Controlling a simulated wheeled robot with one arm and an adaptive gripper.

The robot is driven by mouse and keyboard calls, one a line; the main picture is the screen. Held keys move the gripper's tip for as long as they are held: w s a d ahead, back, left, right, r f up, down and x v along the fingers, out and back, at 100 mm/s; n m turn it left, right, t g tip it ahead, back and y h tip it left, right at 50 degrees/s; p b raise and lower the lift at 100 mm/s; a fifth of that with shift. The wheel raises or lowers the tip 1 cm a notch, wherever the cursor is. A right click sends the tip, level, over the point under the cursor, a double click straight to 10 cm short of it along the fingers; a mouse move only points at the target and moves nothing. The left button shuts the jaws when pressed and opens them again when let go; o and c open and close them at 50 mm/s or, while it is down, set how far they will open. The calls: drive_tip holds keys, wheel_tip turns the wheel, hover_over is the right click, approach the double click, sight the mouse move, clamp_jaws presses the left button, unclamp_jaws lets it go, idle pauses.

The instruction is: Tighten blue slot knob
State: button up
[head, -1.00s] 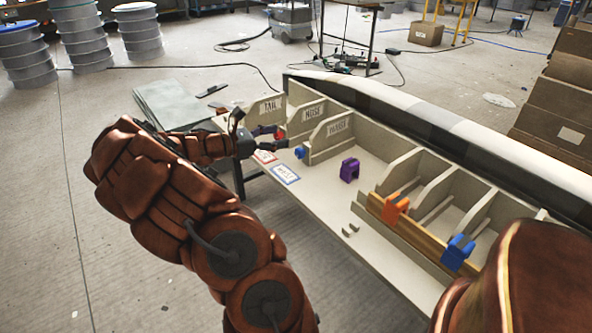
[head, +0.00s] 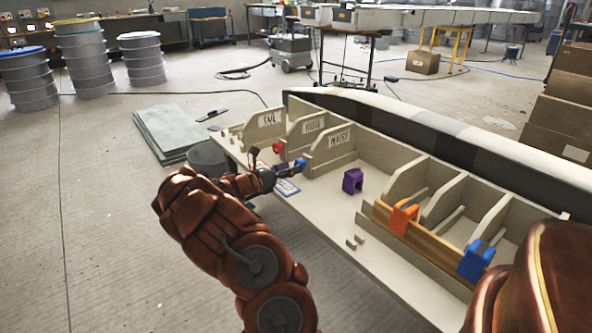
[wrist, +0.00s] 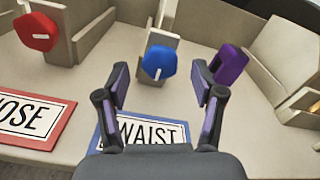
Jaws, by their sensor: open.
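The blue slot knob (wrist: 158,63) sits on the end of a beige upright in the wrist view, with a short, slanted white mark on its face. In the head view the knob (head: 300,163) is on the front of the WAIST divider (head: 333,142). My gripper (wrist: 160,82) is open, its two fingers left and right of the knob in the picture. I see no finger touching the knob. In the head view my gripper (head: 287,171) is just left of the knob, partly hiding the cards below.
A red knob (wrist: 36,32) is left of the blue one, and a purple clamp (wrist: 230,66) stands close to the right finger. A blue-framed WAIST card (wrist: 145,133) lies below. An orange clamp (head: 404,216) and a blue clamp (head: 476,260) sit on the wooden rail.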

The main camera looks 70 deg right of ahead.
drive_tip(key=shift+b+x, duration=0.35)
drive_tip(key=shift+x, duration=0.95)
drive_tip(key=c, duration=1.1)
